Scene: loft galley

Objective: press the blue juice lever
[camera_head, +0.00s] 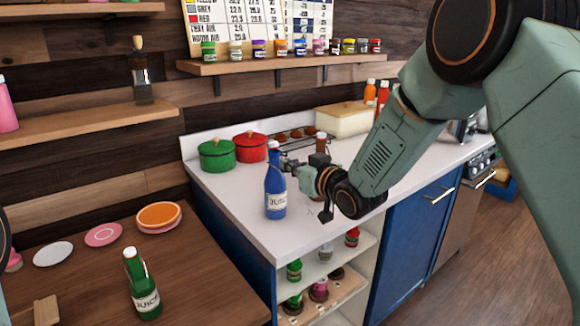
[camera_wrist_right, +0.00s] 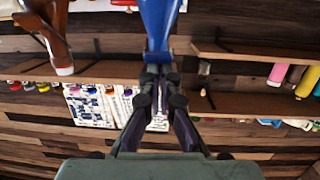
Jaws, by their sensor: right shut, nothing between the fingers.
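A blue juice bottle (camera_head: 275,195) with a white cap and a JUICE label stands upright near the corner of the white counter (camera_head: 240,215). I cannot make out a separate lever on it. My right gripper (camera_head: 288,163) is shut and empty, just right of the bottle's upper part. In the right wrist view the bottle (camera_wrist_right: 160,22) appears upside down, directly beyond the shut fingertips (camera_wrist_right: 158,75). I cannot tell whether they touch it. My left gripper is not in view.
Green (camera_head: 216,155) and red (camera_head: 250,147) pots stand behind the bottle. A brown bottle (camera_head: 321,142) stands behind my right gripper. A green juice bottle (camera_head: 146,295) and plates (camera_head: 158,215) are on the wooden table. Open shelves (camera_head: 325,268) with jars lie below the counter.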

